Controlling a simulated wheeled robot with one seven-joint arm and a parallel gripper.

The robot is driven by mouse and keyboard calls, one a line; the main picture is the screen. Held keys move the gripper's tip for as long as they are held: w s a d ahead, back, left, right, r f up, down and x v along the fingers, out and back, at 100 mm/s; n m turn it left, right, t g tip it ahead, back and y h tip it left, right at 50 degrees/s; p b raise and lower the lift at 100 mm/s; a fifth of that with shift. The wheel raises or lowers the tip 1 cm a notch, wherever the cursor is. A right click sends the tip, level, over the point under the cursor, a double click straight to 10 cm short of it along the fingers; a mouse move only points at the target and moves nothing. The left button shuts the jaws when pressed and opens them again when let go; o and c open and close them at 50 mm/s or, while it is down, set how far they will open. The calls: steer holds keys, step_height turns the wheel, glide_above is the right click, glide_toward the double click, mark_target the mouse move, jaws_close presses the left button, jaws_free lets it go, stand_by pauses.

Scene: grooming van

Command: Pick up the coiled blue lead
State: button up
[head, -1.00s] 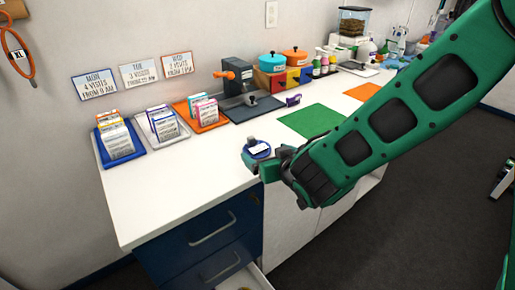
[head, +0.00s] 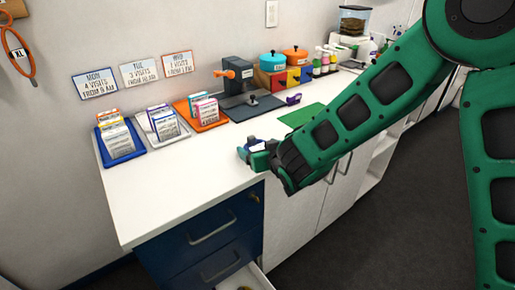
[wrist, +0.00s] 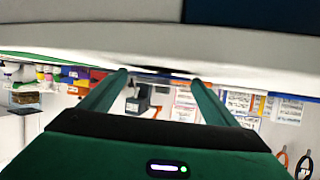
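The coiled blue lead (head: 257,146), with a pale label on top, lies near the front edge of the white counter. My gripper (head: 254,153) is right at it in the head view and hides much of it. In the wrist view my gripper (wrist: 160,78) shows its two green fingers apart, at the level of the counter edge. A thin dark strip shows between the fingertips there; I cannot tell if it is the lead. I cannot see whether the fingers touch the lead.
The white counter (head: 185,190) is clear left of my gripper. Card trays, including a blue tray (head: 105,160), stand along the wall. A green mat (head: 302,115) lies behind my arm. Below, blue drawers (head: 212,228) front the counter; a lower drawer (head: 262,280) is pulled out.

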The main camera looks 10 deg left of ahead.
mark_target(257, 148)
steer(key=c, duration=0.8)
steer(key=shift+c, duration=0.2)
steer(key=shift+r, duration=0.1)
steer(key=shift+r, duration=0.5)
steer(key=r, duration=0.3)
steer(key=shift+s+a+r, duration=0.2)
steer(key=s+a+r, duration=0.6)
steer(key=s+a, duration=0.1)
steer(key=s, duration=0.1)
steer(key=shift+s+r, duration=0.2)
steer(key=shift+s, duration=0.05)
